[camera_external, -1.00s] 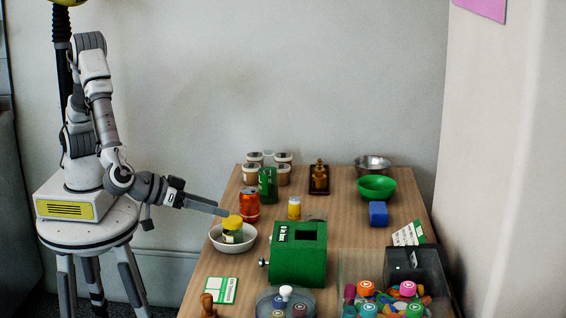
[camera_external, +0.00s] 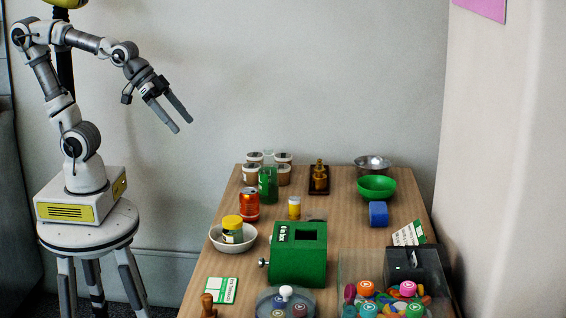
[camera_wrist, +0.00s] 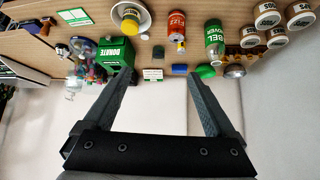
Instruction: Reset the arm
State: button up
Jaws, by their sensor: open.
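My gripper (camera_external: 178,116) is raised in the air at the upper left of the external view, left of the table and clear of it. Its two long grey fingers are spread apart and point down to the right, with nothing between them. In the wrist view my gripper (camera_wrist: 162,80) also shows open and empty, with the table items beyond the fingertips, upside down.
The wooden table (camera_external: 222,268) holds a white bowl (camera_external: 218,243) with a yellow-lidded jar (camera_external: 232,228), an orange-red can (camera_external: 249,205), a green donation box (camera_external: 298,262), a green bowl (camera_external: 376,187) and a blue block (camera_external: 378,214). The air around my gripper is free.

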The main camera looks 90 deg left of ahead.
jog(key=s+a+f+n+g+y+p, duration=0.1)
jog(key=s+a+f+n+g+y, duration=0.1)
jog(key=s+a, duration=0.7)
notch_tip(320, 180, up, 16)
jog(key=s+d+p, duration=0.1)
jog(key=p, duration=1.5)
jog(key=shift+s+r+g+p, duration=0.2)
jog(key=shift+s+g+p, duration=0.05)
jog(key=shift+g+p, duration=0.05)
